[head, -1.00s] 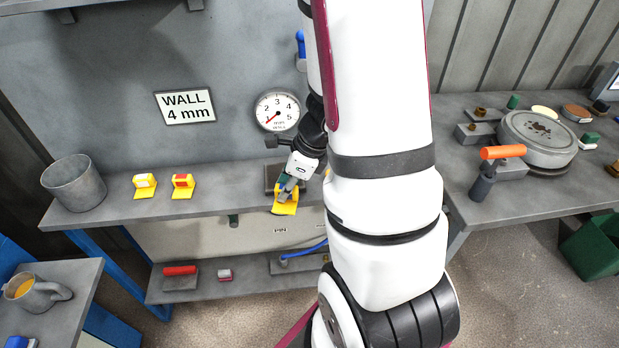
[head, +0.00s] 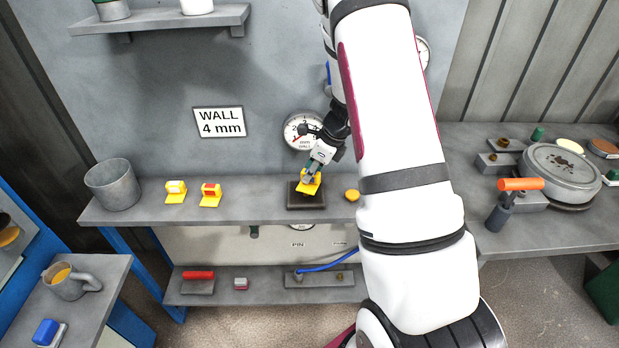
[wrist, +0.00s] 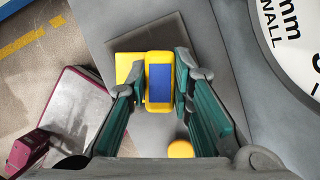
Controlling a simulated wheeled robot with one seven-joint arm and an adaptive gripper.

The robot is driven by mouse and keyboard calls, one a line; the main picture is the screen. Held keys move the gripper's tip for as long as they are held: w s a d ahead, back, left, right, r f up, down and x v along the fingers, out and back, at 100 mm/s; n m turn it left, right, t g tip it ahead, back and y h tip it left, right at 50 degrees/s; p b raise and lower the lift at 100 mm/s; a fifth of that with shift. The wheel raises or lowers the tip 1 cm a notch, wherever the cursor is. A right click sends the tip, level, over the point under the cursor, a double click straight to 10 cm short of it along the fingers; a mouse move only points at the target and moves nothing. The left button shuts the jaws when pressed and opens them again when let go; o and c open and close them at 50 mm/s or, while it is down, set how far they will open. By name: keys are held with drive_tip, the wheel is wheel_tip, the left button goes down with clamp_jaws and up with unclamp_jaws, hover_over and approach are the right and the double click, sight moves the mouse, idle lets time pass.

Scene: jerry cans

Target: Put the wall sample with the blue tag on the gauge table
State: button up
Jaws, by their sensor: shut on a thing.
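The yellow wall sample (head: 309,187) is in my gripper (head: 313,174), over the dark square gauge table (head: 306,202) below the round dial. In the wrist view the sample's blue tag (wrist: 160,82) faces the camera between the two green-padded fingers of my gripper (wrist: 160,90). The fingers are shut on the sample's raised part, and its flat yellow foot (wrist: 127,69) reaches out to the left. The dark gauge table (wrist: 165,38) shows behind it. I cannot tell whether the sample touches the table top.
Two other yellow samples, one with a white tag (head: 176,190) and one with a red tag (head: 210,194), stand left on the shelf. A grey bucket (head: 113,184) is at its left end. A yellow knob (head: 351,195) sits just right of the gauge table.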

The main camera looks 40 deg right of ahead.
drive_tip(key=shift+w+d, duration=0.1)
drive_tip(key=shift+w, duration=0.5)
drive_tip(key=shift+w+f, duration=0.25)
drive_tip(key=shift+f, duration=0.15)
drive_tip(key=shift+f+p, duration=0.45)
drive_tip(key=shift+f, duration=1)
drive_tip(key=shift+f, duration=0.2)
drive_tip(key=o, duration=0.9)
drive_tip(key=shift+o, duration=0.2)
drive_tip(key=shift+r, duration=0.1)
